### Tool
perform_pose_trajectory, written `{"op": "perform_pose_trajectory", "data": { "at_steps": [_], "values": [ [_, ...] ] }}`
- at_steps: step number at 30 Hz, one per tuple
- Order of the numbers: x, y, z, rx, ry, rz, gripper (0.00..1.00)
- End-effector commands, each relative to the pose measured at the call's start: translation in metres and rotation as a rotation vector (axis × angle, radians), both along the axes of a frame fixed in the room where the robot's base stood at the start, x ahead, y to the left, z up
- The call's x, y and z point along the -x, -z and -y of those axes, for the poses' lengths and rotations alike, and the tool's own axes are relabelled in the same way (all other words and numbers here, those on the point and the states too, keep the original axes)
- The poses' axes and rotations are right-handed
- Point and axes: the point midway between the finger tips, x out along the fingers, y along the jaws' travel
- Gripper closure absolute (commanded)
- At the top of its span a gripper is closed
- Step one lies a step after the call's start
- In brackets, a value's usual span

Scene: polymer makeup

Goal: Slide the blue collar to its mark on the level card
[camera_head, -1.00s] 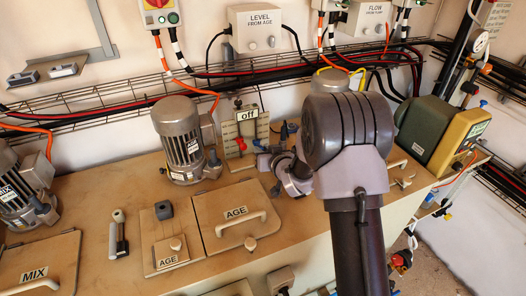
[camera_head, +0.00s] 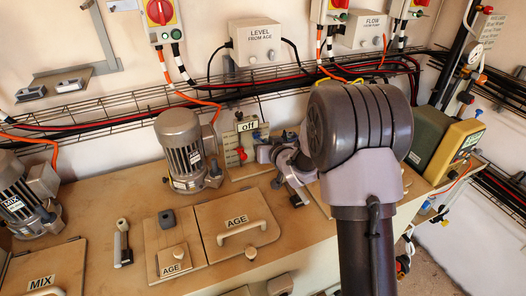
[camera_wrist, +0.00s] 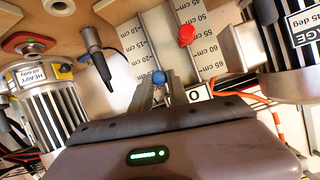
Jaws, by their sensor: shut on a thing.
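The level card shows in the wrist view as pale scale strips (camera_wrist: 203,52) marked in cm, seen upside down. The blue collar (camera_wrist: 159,77) is a small round knob at the left strip. My gripper (camera_wrist: 160,84) is shut on it, with a finger on either side. The red collar (camera_wrist: 186,35) sits apart on the right strip. In the head view the card (camera_head: 231,150) stands below an "off" sign (camera_head: 247,126), with the red collar (camera_head: 241,153) on it. My arm comes to it from the right. I cannot read the blue collar's mark.
A grey motor (camera_head: 183,150) stands close left of the card. A lidded AGE hatch (camera_head: 215,220) lies in front. A wire tray (camera_head: 110,115) with cables runs along the wall behind. A black probe (camera_wrist: 96,55) rises beside the card in the wrist view.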

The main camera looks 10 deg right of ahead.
Motion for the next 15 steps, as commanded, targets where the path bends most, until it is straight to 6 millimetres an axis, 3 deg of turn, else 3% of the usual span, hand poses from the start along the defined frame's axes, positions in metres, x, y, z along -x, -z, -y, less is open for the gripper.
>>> {"op": "perform_pose_trajectory", "data": {
  "at_steps": [3, 14, 15],
  "values": [
    [-0.0003, -0.0179, 0.0000, 0.001, 0.000, 0.002, 1.00],
    [-0.0009, -0.0213, 0.0000, 0.001, -0.001, 0.006, 1.00],
    [-0.0009, -0.0213, -0.0001, 0.001, -0.001, 0.006, 0.72]
  ]
}}
